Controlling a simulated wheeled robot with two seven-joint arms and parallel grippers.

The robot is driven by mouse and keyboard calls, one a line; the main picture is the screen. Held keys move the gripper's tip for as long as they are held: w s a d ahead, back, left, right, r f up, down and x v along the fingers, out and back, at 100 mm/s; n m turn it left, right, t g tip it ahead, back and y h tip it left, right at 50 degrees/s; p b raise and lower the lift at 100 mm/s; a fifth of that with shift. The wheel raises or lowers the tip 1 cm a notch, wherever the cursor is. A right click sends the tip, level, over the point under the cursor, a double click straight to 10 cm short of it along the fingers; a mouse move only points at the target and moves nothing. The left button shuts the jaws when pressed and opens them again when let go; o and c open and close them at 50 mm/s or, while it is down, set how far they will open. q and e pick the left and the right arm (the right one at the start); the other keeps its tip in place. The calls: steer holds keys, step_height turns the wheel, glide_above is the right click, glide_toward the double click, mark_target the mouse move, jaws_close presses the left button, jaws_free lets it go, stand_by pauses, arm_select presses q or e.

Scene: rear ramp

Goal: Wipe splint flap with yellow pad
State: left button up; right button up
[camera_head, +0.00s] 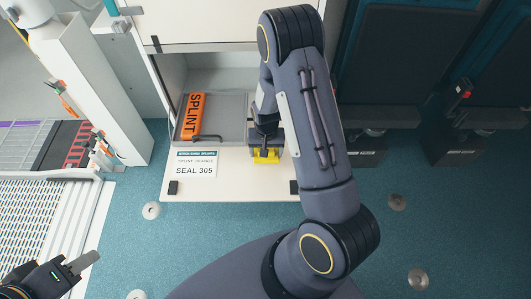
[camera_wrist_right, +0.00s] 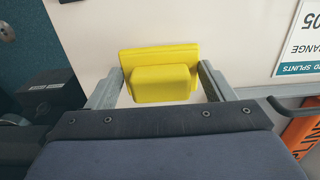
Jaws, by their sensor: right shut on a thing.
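The yellow pad (camera_head: 266,156) is at the right part of the pale splint flap (camera_head: 235,188), and it also shows in the right wrist view (camera_wrist_right: 160,75). My right gripper (camera_head: 266,143) is shut on the pad, with one finger at each side of its raised block (camera_wrist_right: 161,84). The pad is at or just above the flap's surface; I cannot tell if it touches. The flap is folded down flat and carries a label (camera_head: 196,164) reading SEAL 305. My left gripper (camera_head: 85,263) is low at the left, away from the flap; its finger gap is unclear.
Behind the flap, an open compartment holds a grey tray (camera_head: 228,100) with an orange splint pack (camera_head: 192,117). A white post (camera_head: 95,85) and a ramp grating (camera_head: 40,165) are at the left. Dark seats (camera_head: 410,60) stand at the right. Blue floor lies in front.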

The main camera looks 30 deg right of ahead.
steer(key=shift+r+p, duration=1.65)
steer(key=shift+r, duration=0.85)
